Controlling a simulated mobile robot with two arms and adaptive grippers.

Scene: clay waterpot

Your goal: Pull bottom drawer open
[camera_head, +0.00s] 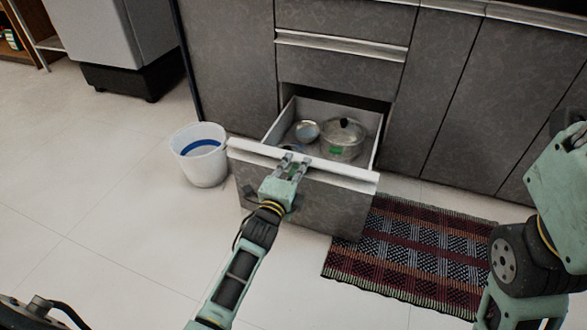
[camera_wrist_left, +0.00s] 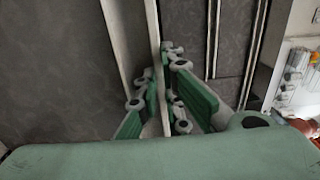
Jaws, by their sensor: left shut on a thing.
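The bottom drawer (camera_head: 325,195) of the grey cabinet is pulled out, showing its interior. A lidded pot (camera_head: 343,140) and a small round metal item (camera_head: 306,132) sit inside it. My left gripper (camera_head: 293,165) is at the middle of the drawer's pale top edge handle (camera_head: 345,177). In the left wrist view the green-padded fingers (camera_wrist_left: 168,105) are on both sides of the pale handle edge (camera_wrist_left: 155,60), shut on it. My right arm shows at the right of the head view, but its gripper does not show.
A white bucket (camera_head: 203,163) stands on the floor just left of the drawer. A patterned rug (camera_head: 410,255) lies right of the drawer. The tiled floor (camera_head: 110,220) at the left is clear. A closed drawer (camera_head: 335,75) sits above.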

